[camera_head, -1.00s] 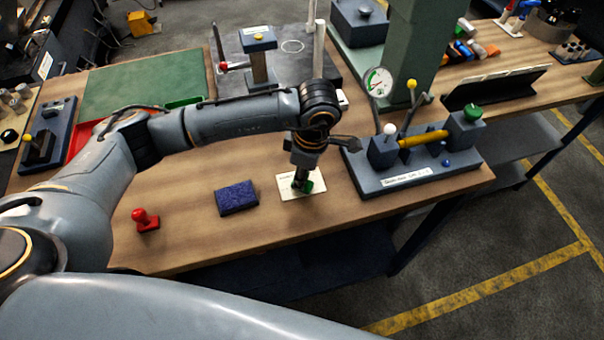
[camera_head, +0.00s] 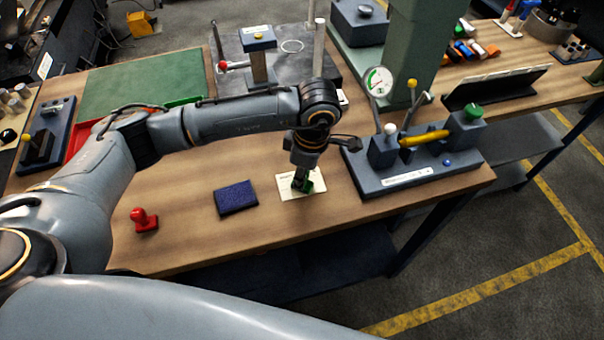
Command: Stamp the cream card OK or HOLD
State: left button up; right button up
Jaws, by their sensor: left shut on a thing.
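The cream card (camera_head: 288,190) lies flat on the wooden bench near its front edge. My left gripper (camera_head: 302,182) points down over the card and is shut on a green stamp (camera_head: 309,187). The stamp is at the card's surface; I cannot tell whether it touches. The gripper hides part of the card and most of the stamp. A dark blue ink pad (camera_head: 236,198) lies between the red stamp and the card. My right gripper is not in view.
A grey gauge fixture (camera_head: 415,176) with a dial (camera_head: 379,81) and a yellow bar stands right of the card. A green mat (camera_head: 135,88) and a small press (camera_head: 260,60) are behind my arm. Bare bench lies between red stamp and ink pad.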

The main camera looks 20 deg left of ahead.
pick_arm(q)
jog(key=shift+s, duration=0.1)
dwell(0.4)
jog(key=shift+r+p, duration=0.5)
jog(key=shift+r, duration=0.35)
jog(key=shift+r+p, duration=1)
jog(key=shift+r, duration=1.65)
